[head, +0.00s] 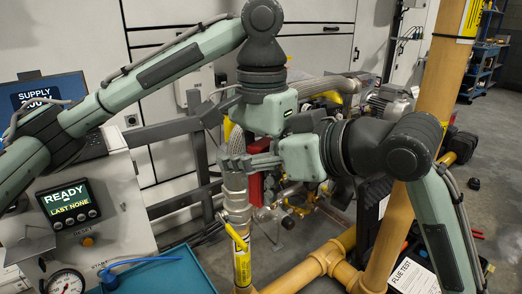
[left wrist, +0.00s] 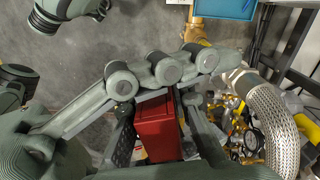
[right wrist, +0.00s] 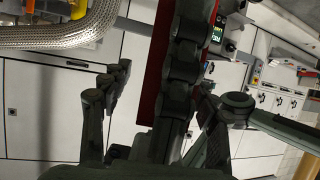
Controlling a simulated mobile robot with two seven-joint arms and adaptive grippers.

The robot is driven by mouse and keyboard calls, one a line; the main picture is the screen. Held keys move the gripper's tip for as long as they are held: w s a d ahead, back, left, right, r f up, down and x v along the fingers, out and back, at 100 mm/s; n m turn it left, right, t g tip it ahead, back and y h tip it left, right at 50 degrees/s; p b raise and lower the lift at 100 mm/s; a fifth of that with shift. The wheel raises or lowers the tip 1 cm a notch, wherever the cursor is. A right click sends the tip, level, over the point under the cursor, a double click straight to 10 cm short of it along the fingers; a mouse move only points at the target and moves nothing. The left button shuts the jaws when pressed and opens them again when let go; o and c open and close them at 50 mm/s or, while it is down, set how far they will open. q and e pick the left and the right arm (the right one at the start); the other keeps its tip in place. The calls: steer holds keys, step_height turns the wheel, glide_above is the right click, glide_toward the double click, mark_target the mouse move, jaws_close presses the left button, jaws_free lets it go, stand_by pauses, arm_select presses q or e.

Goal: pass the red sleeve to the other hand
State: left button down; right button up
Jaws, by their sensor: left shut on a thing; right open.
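The red sleeve (head: 256,187) is partly hidden behind my right gripper in the head view. It shows as a red block in the left wrist view (left wrist: 157,130) and as an upright red strip in the right wrist view (right wrist: 152,65). My left gripper (head: 262,176) points down and is shut on the sleeve; its fingers are mostly hidden in the head view. My right gripper (head: 238,163) comes in sideways from the right and is open. Its fingers (right wrist: 175,88) stand on either side of the sleeve and the left fingers. I cannot tell whether they touch.
A braided hose (head: 236,185) stands close beside the grippers, above a yellow valve handle (head: 236,237). Yellow pipes (head: 325,260) run below and to the right. A control panel (head: 68,202) and a blue tray (head: 165,272) are at left. Floor at right is partly clear.

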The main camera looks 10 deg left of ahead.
steer(key=shift+c, duration=0.4)
steer(key=shift+w+d, duration=0.1)
steer(key=c, duration=1.2)
arm_select(q)
steer(key=c, duration=1.3)
jaws_free()
arm_select(e)
steer(key=shift+c, duration=0.3)
steer(key=shift+o, duration=0.2)
